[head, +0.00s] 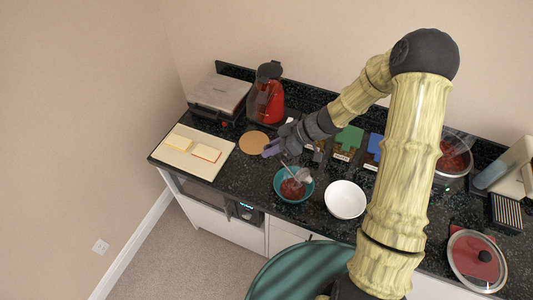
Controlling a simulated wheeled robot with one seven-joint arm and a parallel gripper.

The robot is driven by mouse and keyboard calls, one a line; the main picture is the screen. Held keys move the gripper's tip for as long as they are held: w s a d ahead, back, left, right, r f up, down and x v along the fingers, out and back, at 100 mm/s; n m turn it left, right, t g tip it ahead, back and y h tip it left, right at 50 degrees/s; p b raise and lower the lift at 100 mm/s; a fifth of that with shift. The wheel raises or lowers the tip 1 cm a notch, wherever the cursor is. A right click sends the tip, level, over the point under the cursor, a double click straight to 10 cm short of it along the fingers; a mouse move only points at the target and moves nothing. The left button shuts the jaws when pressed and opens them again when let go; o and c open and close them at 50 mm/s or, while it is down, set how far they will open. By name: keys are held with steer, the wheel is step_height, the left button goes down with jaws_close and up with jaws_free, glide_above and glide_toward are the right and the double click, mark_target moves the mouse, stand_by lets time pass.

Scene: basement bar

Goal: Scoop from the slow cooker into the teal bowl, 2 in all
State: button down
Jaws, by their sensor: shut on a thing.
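The teal bowl (279,190) stands on the dark counter near its front edge, with red-brown food (292,189) in it. My gripper (271,151) is above and behind the bowl, toward its left. It is shut on a metal ladle (303,175), whose head hangs down over or in the teal bowl. I cannot tell whether the ladle head holds food or touches the bowl. The slow cooker (463,172) stands at the right, open, with red food (453,158) inside. My arm hides its left side.
A white bowl (345,200) stands right of the teal bowl. A glass lid (478,262) lies at the front right. A cutting board with bread (196,172), a grill (219,94) and a red kettle (267,97) are at the left. Green (348,139) and blue-topped packets (374,146) stand behind.

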steer(key=shift+s+d+r+n+t+y+b, duration=0.15)
steer(key=shift+s+d+r+y+b, duration=0.15)
steer(key=shift+d+y+b, duration=0.35)
steer(key=shift+s+d+r+n+t+y+b, duration=0.15)
steer(key=shift+d+r+y+b, duration=0.2)
steer(key=shift+d+b, duration=0.6)
steer(key=shift+s+d+r+t+y+b, duration=0.1)
steer(key=shift+s+d+r+y+b, duration=0.3)
steer(key=shift+b, duration=0.75)
steer(key=s+d+r+n+y, duration=0.1)
steer(key=s+d+r+y, duration=0.1)
steer(key=d+y, duration=0.3)
steer(key=shift+d+r+b, duration=0.45)
steer(key=shift+d, duration=0.3)
